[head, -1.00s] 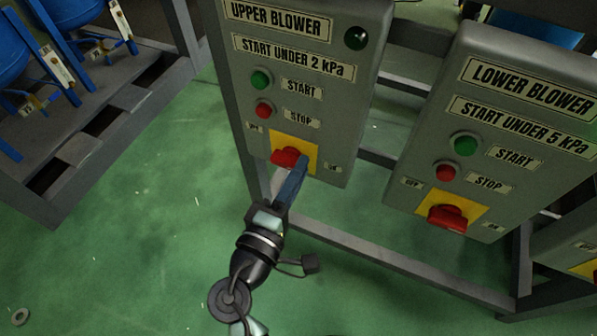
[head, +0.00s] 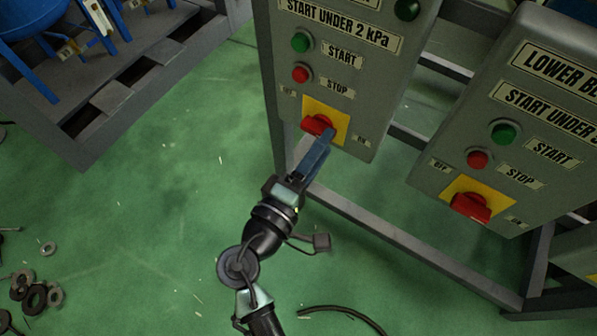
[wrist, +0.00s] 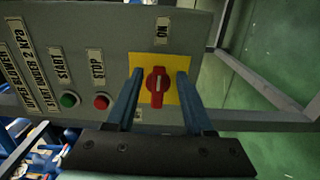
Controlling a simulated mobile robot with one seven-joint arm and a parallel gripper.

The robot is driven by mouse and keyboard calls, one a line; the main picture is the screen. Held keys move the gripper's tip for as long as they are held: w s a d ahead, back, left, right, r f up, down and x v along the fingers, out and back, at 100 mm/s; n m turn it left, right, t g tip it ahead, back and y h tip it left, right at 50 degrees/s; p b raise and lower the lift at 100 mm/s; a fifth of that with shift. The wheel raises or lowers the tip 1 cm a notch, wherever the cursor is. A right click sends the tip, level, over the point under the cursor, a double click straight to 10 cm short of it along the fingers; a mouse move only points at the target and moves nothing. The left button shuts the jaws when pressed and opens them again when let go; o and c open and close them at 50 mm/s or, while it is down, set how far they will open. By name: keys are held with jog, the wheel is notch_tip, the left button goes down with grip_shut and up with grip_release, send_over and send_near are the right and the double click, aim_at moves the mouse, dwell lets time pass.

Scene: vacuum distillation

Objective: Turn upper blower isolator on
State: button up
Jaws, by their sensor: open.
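The upper blower isolator is a red rotary handle (head: 318,124) on a yellow plate (head: 338,118), low on the grey upper blower panel (head: 375,75). An OFF label is to its left and an ON label to its right. My gripper (head: 325,137) is at the handle and partly covers it in the head view. In the wrist view, my gripper (wrist: 160,76) is open, with one blue finger on each side of the red handle (wrist: 157,92). The handle lies lengthwise between the fingers, with visible gaps, and the ON label (wrist: 162,30) is above it.
The upper panel has a green start button (head: 301,42) and a red stop button (head: 301,74). The lower blower panel (head: 430,175) stands to the right with its own red handle (head: 470,206). Metal frame bars (head: 400,240) run below. Green floor is open at left, with loose rings (head: 35,297).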

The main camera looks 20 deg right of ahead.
jog(key=p+v, duration=0.2)
jog(key=v, duration=0.9)
